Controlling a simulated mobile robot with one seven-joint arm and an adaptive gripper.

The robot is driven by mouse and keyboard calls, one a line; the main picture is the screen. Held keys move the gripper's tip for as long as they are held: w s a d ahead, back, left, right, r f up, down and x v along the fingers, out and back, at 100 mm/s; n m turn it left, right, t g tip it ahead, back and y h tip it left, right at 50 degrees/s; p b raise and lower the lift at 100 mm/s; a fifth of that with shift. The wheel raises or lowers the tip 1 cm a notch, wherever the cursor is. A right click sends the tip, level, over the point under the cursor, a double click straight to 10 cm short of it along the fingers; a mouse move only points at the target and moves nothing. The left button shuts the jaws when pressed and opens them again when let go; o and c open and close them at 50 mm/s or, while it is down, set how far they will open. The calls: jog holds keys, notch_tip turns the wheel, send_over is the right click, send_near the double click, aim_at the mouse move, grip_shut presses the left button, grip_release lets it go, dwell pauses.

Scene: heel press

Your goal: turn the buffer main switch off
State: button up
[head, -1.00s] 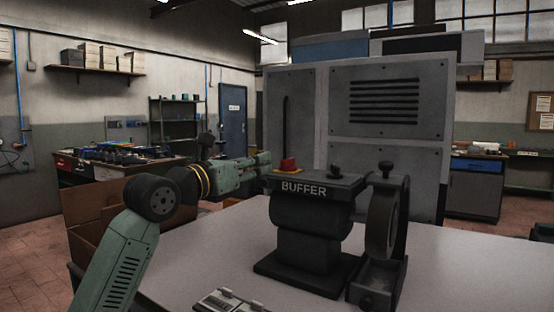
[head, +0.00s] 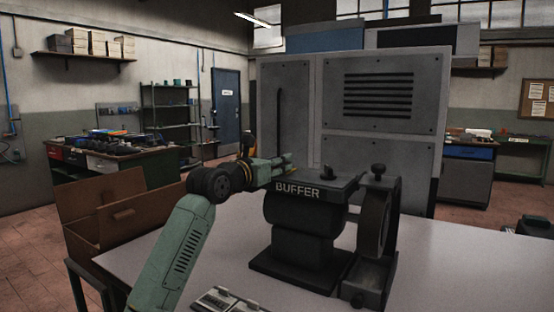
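The black buffer (head: 298,190) stands on the grey table, with its name in white letters on the front edge of its top. A small black knob (head: 327,170) stands upright on that top, right of the lettering. I cannot tell how the knob is set, or whether it is the main switch. My gripper (head: 288,164) is over the left end of the buffer's top, pointing right, left of the knob and apart from it. It covers the place of the red button on its yellow base. Its fingers are too small to tell open from shut, and contact with the button is hidden.
The buffing wheel (head: 375,222) and its dark guard stand at the buffer's right. A tall grey cabinet (head: 388,152) rises behind. An open brown box (head: 108,212) is at left, and a small grey device (head: 222,300) lies at the table's front. The table's right side is clear.

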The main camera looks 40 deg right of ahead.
jog(key=shift+c, duration=0.5)
grip_shut()
